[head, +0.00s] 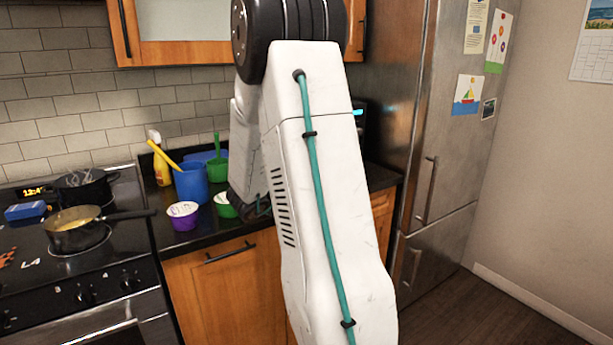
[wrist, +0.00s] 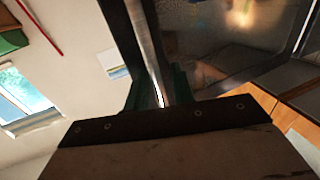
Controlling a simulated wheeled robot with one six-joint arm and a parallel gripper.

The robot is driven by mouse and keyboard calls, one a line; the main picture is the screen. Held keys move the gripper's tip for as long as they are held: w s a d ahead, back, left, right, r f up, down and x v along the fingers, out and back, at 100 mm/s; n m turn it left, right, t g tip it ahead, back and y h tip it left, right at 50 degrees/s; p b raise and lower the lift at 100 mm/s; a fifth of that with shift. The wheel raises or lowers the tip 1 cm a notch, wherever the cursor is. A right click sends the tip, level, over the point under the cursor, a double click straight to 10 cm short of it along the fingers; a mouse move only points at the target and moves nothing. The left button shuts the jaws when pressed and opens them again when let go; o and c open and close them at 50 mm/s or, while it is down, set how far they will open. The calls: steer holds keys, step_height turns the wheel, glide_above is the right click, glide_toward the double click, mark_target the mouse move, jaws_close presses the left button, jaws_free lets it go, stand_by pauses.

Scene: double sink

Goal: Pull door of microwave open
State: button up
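The microwave (head: 374,125) is mostly hidden behind my white arm in the head view. Only a dark strip and a lit cyan display show. In the wrist view, the dark glass microwave door (wrist: 225,50) fills the upper right. Its metal bar handle (wrist: 146,40) runs down between the green fingers of my gripper (wrist: 158,88). The fingers sit close on both sides of the bar and appear shut on it. The fingertips are partly hidden, and the head view does not show my gripper. I cannot tell whether the door stands ajar.
A steel refrigerator (head: 405,150) stands right of the counter. A blue container (head: 191,183), a purple cup (head: 183,215), a green cup (head: 226,205) and a yellow spray bottle (head: 161,165) stand on the counter. A pan (head: 74,236) sits on the stove at left. Open floor shows at lower right.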

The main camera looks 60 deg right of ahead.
steer(key=w+a, duration=0.1)
steer(key=a, duration=0.6)
steer(key=shift+w+a, duration=0.15)
steer(key=shift+a, duration=0.2)
stand_by(0.4)
